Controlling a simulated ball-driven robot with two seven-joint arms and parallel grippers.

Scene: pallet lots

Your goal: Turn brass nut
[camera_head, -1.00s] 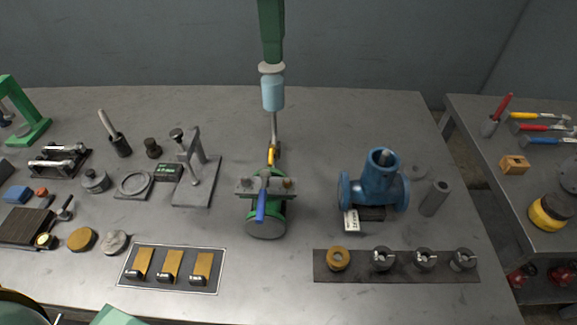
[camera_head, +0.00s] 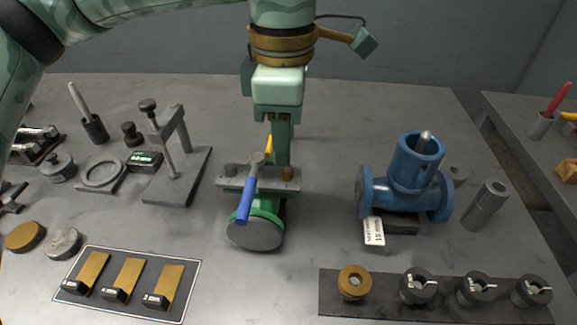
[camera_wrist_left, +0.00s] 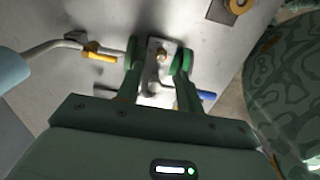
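A small brass nut (camera_head: 288,173) sits on the right part of a grey plate (camera_head: 262,182) at the table's middle. The plate lies on a green stand with a round grey front. My left gripper (camera_head: 283,163) points down over the nut. In the left wrist view its two green fingers (camera_wrist_left: 159,56) stand apart on either side of the nut (camera_wrist_left: 161,56), with a gap showing on each side. A second small nut-like piece (camera_head: 231,170) is at the plate's left end. My right gripper is out of view.
A blue pipe fitting (camera_head: 410,178) stands to the right. A dark strip (camera_head: 390,299) in front of it holds a brass ring (camera_head: 354,282) and several dark collars. A yellow-handled pipe (camera_wrist_left: 100,52) is close beside the fingers. A framed tray (camera_head: 128,283) lies front left.

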